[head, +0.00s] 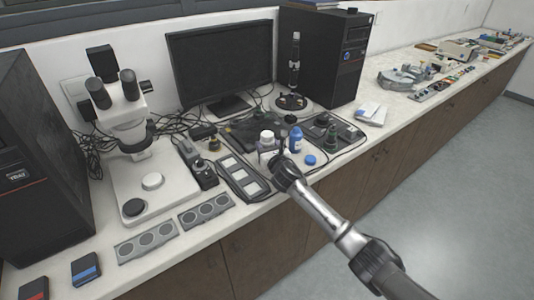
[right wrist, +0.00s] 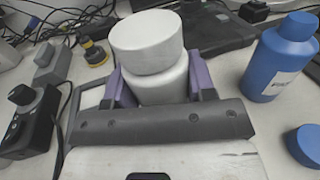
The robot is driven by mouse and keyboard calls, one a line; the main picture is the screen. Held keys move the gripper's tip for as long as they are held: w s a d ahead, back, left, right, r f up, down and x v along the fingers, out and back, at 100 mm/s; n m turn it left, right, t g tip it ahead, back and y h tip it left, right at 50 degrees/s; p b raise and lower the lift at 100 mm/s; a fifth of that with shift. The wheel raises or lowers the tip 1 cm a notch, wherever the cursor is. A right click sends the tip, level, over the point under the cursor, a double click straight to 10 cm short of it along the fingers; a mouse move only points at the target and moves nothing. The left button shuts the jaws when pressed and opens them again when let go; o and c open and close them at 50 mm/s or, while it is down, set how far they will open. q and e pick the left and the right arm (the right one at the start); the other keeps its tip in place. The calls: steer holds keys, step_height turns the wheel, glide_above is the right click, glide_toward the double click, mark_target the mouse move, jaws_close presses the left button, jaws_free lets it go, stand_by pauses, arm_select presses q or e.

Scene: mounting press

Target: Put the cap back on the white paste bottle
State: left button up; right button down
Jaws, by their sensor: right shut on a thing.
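The white paste bottle (right wrist: 160,88) stands between the purple-padded fingers of my right gripper (right wrist: 160,92), which is shut on it. A wide white cap (right wrist: 147,43) sits on top of the bottle, looking slightly offset to the left; whether it is fully seated cannot be told. In the head view the white cap (head: 267,135) shows just beyond my right gripper (head: 276,160), at the front of the bench. The fingers hide part of the bottle's body. My left gripper is out of view.
A blue bottle (right wrist: 282,58) stands to the right, with a round blue lid (right wrist: 306,145) lying in front of it. A black control box (right wrist: 28,120) with knobs and cables is at left. A microscope (head: 130,120) and a monitor (head: 220,62) stand behind and left.

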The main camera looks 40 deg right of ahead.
step_height(320, 180, down, 2)
steer(key=shift+f+b, duration=0.15)
steer(key=shift+b, duration=0.15)
steer(key=shift+f, duration=0.1)
steer(key=shift+c, duration=2.3)
jaws_free()
